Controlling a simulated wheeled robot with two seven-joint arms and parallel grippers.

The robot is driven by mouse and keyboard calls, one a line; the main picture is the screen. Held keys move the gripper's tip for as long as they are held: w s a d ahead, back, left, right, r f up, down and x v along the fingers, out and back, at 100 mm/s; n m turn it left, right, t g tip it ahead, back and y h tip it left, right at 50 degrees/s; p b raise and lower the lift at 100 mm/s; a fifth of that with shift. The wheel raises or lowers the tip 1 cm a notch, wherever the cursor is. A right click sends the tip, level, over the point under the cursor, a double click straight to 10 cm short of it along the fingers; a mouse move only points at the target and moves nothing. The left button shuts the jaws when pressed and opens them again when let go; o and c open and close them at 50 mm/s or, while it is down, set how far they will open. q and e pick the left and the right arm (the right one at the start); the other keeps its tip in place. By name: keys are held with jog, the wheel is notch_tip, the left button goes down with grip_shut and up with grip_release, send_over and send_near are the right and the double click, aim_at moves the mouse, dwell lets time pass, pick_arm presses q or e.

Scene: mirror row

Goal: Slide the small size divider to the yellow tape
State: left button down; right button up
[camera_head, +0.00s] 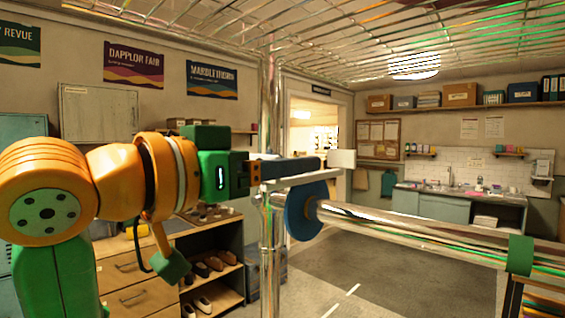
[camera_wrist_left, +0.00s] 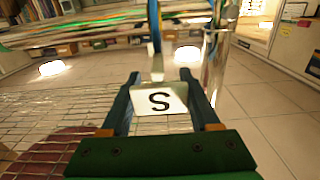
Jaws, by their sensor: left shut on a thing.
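The small size divider is a blue disc (camera_head: 297,212) around the chrome rail, near the rail's left end by the upright post. Its white tag, marked S, sits between my left gripper's fingers in the left wrist view (camera_wrist_left: 147,98). There the blue disc shows edge-on beyond the tag. My left gripper (camera_head: 318,164) is shut on the divider's tag, above the rail; its dark fingers also show in the wrist view (camera_wrist_left: 160,80). I cannot make out yellow tape on the rail. My right gripper is not in view.
The chrome rail (camera_head: 400,228) runs to the right, with a green band (camera_head: 520,255) near the right edge. A chrome upright post (camera_head: 270,120) stands close behind my gripper. A wire shelf (camera_head: 330,35) hangs overhead. Rail between disc and green band looks clear.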

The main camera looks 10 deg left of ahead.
pick_arm(q)
jog(key=shift+c, duration=0.6)
grip_release()
jog(key=b+v, duration=0.3)
jog(key=v, duration=0.4)
